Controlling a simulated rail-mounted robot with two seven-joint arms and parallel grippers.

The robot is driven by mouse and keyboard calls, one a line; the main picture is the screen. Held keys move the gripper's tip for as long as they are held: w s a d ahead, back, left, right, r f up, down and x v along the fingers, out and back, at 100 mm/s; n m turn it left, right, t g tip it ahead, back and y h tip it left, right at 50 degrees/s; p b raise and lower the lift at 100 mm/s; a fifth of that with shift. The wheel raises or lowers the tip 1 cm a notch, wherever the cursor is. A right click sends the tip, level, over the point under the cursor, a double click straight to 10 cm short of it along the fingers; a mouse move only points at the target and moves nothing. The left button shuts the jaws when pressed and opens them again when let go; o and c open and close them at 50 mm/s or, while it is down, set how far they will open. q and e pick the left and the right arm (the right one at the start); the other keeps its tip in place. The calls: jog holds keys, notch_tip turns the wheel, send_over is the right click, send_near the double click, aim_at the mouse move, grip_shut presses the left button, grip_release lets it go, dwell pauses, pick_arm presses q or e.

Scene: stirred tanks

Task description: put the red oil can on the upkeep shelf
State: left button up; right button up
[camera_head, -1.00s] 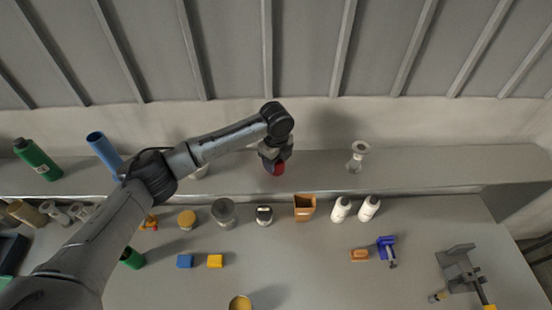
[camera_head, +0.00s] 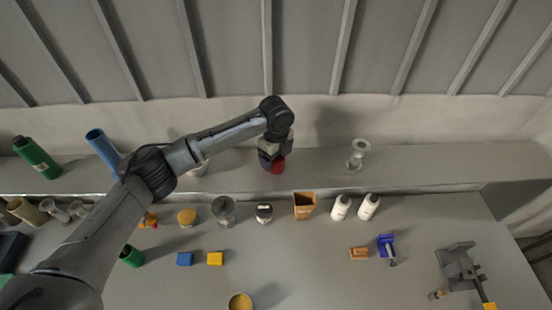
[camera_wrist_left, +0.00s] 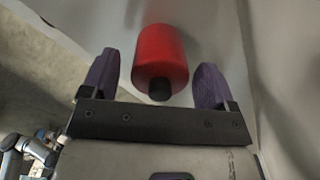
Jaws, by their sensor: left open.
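The red oil can (camera_head: 278,166) is on the long grey shelf (camera_head: 420,168) along the back wall, partly hidden by my left gripper (camera_head: 271,158) in the head view. In the left wrist view the red can (camera_wrist_left: 161,56), with its dark cap, lies between the two purple fingers, beyond their tips in part. My left gripper (camera_wrist_left: 157,72) is open, with a visible gap on each side of the can. My right gripper is not in view.
A green bottle (camera_head: 37,158) and a blue cylinder (camera_head: 103,150) stand on the shelf at left, a pale flanged piece (camera_head: 357,154) at right. Several jars, two white bottles (camera_head: 340,207) (camera_head: 368,206) and an orange bin (camera_head: 304,206) stand below on the bench.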

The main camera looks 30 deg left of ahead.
pick_arm(q)
notch_tip(320, 180, up, 10)
jog(key=b, duration=0.2)
jog(key=shift+f+b, duration=0.1)
jog(key=shift+b, duration=0.25)
jog(key=shift+r, duration=0.65)
